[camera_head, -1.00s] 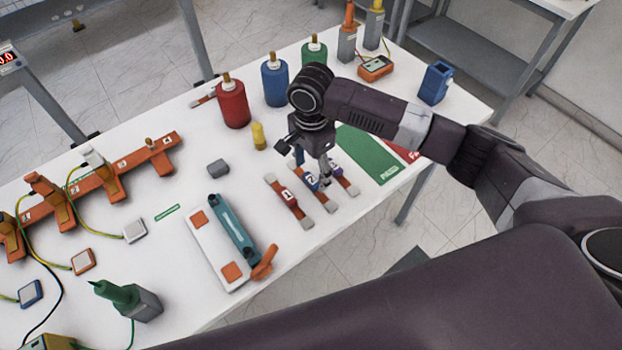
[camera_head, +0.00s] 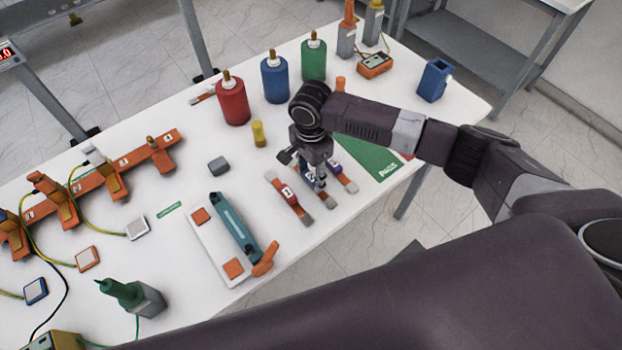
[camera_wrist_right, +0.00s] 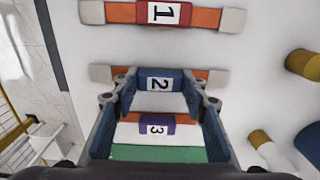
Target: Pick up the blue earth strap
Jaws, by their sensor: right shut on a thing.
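The blue earth strap, numbered 2, lies between two similar straps and shows in the right wrist view (camera_wrist_right: 160,83). It is an orange bar with grey ends and a blue middle block. In the head view its near end (camera_head: 329,202) shows below my right gripper (camera_head: 318,185), which hides much of it. My right gripper is shut on the strap's blue middle, its fingers pointing down. The strap is at table level; I cannot tell whether it touches the table. My left gripper is not in view.
Red strap 1 (camera_head: 289,196) lies close on the left and purple strap 3 (camera_head: 349,182) close on the right. A green mat (camera_head: 368,154) lies behind. A white board with a teal bar (camera_head: 235,228) is at left. Several coloured bottles stand at the back.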

